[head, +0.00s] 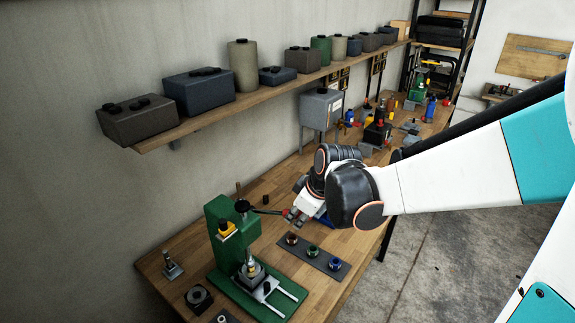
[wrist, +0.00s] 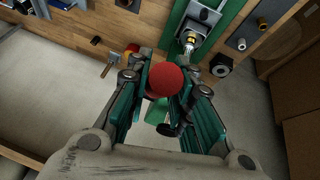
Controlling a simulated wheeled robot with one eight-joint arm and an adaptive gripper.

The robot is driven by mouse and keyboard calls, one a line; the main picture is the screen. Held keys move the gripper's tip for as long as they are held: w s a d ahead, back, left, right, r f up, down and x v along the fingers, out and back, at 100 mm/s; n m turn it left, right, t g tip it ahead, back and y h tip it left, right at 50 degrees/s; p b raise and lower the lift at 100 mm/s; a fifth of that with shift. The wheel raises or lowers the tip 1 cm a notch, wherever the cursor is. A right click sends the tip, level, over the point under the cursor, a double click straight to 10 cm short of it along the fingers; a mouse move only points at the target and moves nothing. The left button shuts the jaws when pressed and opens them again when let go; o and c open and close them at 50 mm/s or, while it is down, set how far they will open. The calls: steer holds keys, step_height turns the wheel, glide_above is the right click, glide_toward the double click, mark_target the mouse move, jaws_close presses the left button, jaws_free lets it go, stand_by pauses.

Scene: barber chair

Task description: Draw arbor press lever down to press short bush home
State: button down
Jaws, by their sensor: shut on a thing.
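The green arbor press (head: 219,250) stands at the near end of the wooden bench. Its lever (head: 267,211) sticks out to the right from the press head, roughly level. My gripper (head: 292,216) is at the lever's outer end. In the wrist view my gripper (wrist: 168,88) is shut on the red ball knob (wrist: 165,80) of the lever. A small brass-coloured bush (head: 251,268) stands on the press plate under the ram; how far it is seated I cannot tell. The press base (wrist: 232,28) also shows in the wrist view.
A dark strip (head: 325,258) with several coloured ring parts lies right of the press. A black block (head: 199,298) and a small metal stand (head: 172,266) are to its left. A grey box on legs (head: 320,106) stands further back. A loaded shelf (head: 270,88) runs along the wall.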

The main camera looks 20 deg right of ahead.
step_height(320, 180, down, 17)
steer(key=t+y+b, duration=0.4)
steer(key=t+b, duration=0.4)
steer(key=b, duration=1.6)
steer(key=shift+s+m+y, duration=0.35)
steer(key=shift+m+y, duration=0.05)
steer(key=c, duration=1.4)
jaws_free()
steer(key=shift+w, duration=0.1)
steer(key=shift+d+r, duration=0.1)
steer(key=shift+r, duration=0.05)
